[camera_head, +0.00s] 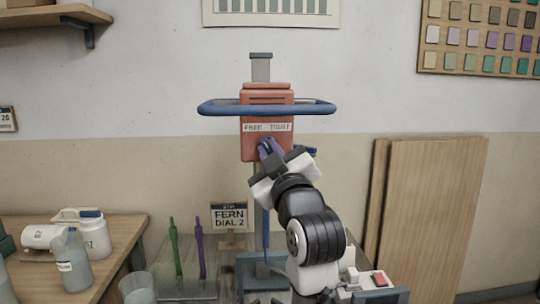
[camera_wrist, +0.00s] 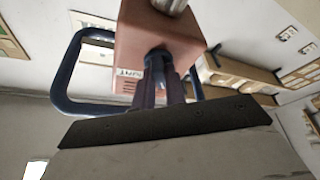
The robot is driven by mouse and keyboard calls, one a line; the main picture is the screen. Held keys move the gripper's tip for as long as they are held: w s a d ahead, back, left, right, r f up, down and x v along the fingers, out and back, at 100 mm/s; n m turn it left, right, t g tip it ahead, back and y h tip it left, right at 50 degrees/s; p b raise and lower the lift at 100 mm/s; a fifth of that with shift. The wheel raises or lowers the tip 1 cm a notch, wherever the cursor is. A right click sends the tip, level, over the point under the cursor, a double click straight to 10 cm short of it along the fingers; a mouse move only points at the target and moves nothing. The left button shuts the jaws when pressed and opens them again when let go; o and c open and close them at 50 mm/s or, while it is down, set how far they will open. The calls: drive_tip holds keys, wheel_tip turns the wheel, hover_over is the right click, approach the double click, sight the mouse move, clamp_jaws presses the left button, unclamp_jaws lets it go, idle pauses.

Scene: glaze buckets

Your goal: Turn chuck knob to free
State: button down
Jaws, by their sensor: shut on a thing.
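The red mixer head (camera_head: 267,95) stands at the middle of the head view, with a white label (camera_head: 267,127) reading FREE on the left and TIGHT on the right. The dark blue chuck knob (camera_wrist: 157,60) sticks out of the housing in the wrist view. My gripper (camera_head: 267,148) is just below the label, shut on the knob; its fingers also show in the wrist view (camera_wrist: 161,90), one on each side of it. In the head view my gripper covers most of the knob, and I cannot tell which word it points to.
A blue ring handle (camera_head: 212,107) surrounds the mixer head. A sign (camera_head: 229,217) reads FERN DIAL 2. Green (camera_head: 174,250) and purple (camera_head: 199,250) paddles stand below. Jugs (camera_head: 72,262) sit on the left table. Wooden boards (camera_head: 435,210) lean at right.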

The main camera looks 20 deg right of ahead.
drive_tip(key=shift+n+g+y, duration=0.3)
drive_tip(key=shift+n+y, duration=0.3)
drive_tip(key=shift+n, duration=0.9)
drive_tip(key=shift+r, duration=0.1)
drive_tip(key=c, duration=1.4)
unclamp_jaws()
drive_tip(key=shift+c, duration=0.2)
drive_tip(key=b+v, duration=0.3)
drive_tip(key=v, duration=1.1)
drive_tip(key=shift+b, duration=0.4)
drive_tip(key=shift+w+r, duration=0.1)
